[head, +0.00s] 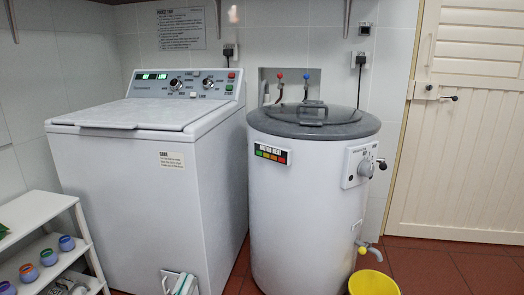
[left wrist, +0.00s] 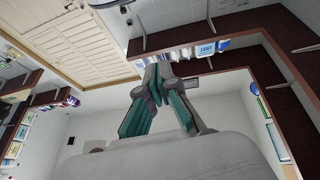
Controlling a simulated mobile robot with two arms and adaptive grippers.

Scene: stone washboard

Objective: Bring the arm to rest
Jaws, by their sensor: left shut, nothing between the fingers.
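My left gripper (head: 180,281) shows only in part at the bottom edge of the head view, in front of the white washing machine (head: 135,205). In the left wrist view its two teal-padded fingers (left wrist: 157,84) meet at the tips, with nothing between them. The rest of my left arm is out of the head view. My right gripper is in neither view.
A round white washer (head: 300,210) with a grey lid stands right of the washing machine. A yellow bucket (head: 373,284) is beside it. A white rack (head: 38,212) with small coloured jars stands at left. Red floor (head: 430,268) is open before the door (head: 460,130).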

